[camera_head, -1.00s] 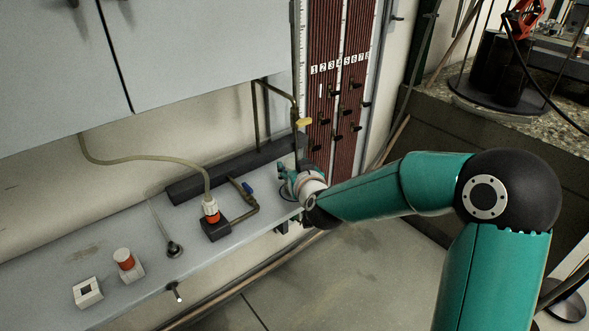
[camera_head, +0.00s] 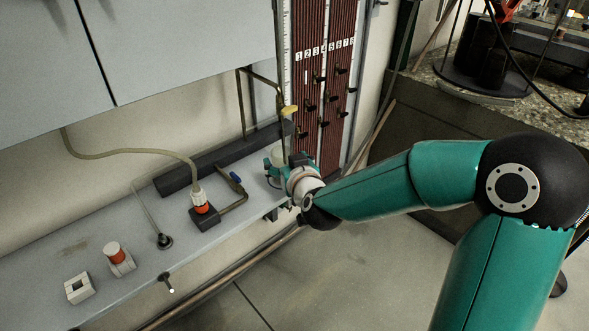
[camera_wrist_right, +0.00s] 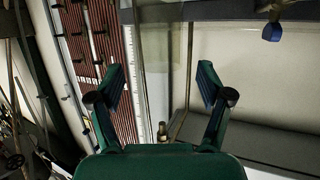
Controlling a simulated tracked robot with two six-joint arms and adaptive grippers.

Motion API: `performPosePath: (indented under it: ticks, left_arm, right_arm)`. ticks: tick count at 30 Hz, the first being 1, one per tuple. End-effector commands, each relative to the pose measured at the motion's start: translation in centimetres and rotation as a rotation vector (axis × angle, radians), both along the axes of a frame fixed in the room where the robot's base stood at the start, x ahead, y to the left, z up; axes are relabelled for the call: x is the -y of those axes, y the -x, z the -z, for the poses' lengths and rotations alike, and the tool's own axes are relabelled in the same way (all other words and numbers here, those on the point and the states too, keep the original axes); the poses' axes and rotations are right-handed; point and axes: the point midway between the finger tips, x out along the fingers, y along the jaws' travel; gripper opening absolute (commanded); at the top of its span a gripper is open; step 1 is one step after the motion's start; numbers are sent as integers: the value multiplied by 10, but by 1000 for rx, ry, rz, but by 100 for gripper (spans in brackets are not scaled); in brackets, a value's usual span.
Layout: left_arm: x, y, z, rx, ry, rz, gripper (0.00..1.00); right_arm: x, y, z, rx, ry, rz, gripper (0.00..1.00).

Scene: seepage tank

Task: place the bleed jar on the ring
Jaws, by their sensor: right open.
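My right gripper (camera_head: 276,168) is at the right end of the grey shelf, below the yellow-handled valve. A pale, glassy shape (camera_head: 280,153), likely the bleed jar, shows just behind its fingers; the gripper partly hides it. The ring cannot be made out clearly, and I cannot tell whether the jar rests on it. In the right wrist view my right gripper (camera_wrist_right: 162,75) has its two green fingers wide apart, with no clear object gripped between them. My left gripper is not in view.
The grey shelf (camera_head: 120,292) carries a dark block with an orange-and-white hose fitting (camera_head: 200,202), an orange-and-white cylinder (camera_head: 113,253) and a white square block (camera_head: 79,288). A bent pipe with a yellow handle (camera_head: 289,109) hangs close above the gripper. A red-striped tube panel (camera_head: 325,75) stands behind.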

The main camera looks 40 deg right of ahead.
Motion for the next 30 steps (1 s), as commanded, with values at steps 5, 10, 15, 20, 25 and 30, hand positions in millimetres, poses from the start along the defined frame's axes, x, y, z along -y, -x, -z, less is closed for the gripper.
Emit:
performPosePath:
  ticks: [5, 10, 15, 20, 25, 30]
  left_arm:
    - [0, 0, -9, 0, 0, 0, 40]
    - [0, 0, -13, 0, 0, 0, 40]
    - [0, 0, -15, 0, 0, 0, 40]
    - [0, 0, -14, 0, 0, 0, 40]
    - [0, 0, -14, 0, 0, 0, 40]
    - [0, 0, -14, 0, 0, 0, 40]
  right_arm:
    - [-12, 34, -14, 2, 0, -1, 78]
    - [-20, 57, -20, 1, -1, -1, 78]
    - [-22, 66, -22, 0, 0, 2, 78]
    - [-22, 67, -22, 0, 0, 2, 78]
    - [-22, 67, -22, 0, 0, 2, 78]
    - [-22, 67, -22, 0, 0, 2, 78]
